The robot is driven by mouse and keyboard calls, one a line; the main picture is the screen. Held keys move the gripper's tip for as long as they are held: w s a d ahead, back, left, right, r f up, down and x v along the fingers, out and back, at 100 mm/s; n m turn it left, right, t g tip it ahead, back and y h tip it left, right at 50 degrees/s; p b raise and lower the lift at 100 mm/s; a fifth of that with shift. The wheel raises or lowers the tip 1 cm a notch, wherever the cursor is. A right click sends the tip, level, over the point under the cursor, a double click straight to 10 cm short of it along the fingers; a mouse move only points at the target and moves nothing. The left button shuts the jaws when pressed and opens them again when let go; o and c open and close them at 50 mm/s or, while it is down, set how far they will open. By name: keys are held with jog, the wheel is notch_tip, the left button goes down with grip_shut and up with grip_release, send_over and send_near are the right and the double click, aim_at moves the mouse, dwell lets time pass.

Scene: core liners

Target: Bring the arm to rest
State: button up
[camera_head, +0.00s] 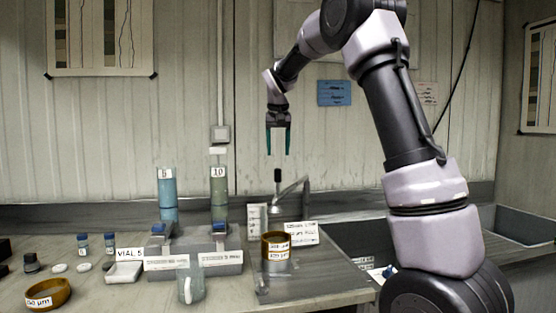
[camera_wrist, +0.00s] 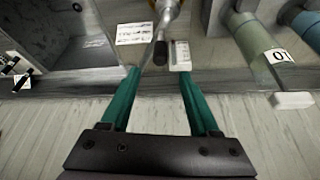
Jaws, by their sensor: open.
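My gripper (camera_head: 277,153) hangs in the air above the back of the bench, near the panelled wall, with its green fingers pointing down. In the wrist view my gripper (camera_wrist: 159,85) shows two green fingers set well apart, with nothing held between them. A dark-tipped tap or spout (camera_head: 277,176) stands below the fingers in the head view. My arm rises from the right and bends over at the top.
Two labelled cylinders, a blue one (camera_head: 168,190) and a greenish one (camera_head: 218,192), stand at the back left. An amber stacked sieve (camera_head: 276,246), a clear mug (camera_head: 190,287) and an amber dish (camera_head: 48,294) sit on the bench. A sink basin (camera_head: 520,224) lies at right.

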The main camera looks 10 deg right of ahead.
jog(key=shift+s+r, duration=0.1)
jog(key=shift+r, duration=0.15)
jog(key=s+d+r+m+y, duration=0.1)
jog(key=s+d+r, duration=0.15)
jog(key=s, duration=0.65)
jog(key=s+d+r+y, duration=0.1)
jog(key=s+d+r, duration=0.15)
jog(key=s, duration=0.65)
jog(key=s+f+t, duration=0.1)
jog(key=s+f, duration=0.1)
jog(key=s, duration=0.4)
jog(key=s+f, duration=0.3)
jog(key=s, duration=0.3)
jog(key=s+f+m+t, duration=0.1)
jog(key=s+f, duration=0.1)
jog(key=s, duration=0.5)
jog(key=shift+d+f+t+y, duration=0.25)
jog(key=shift+f+t+y, duration=0.05)
jog(key=shift+y, duration=0.1)
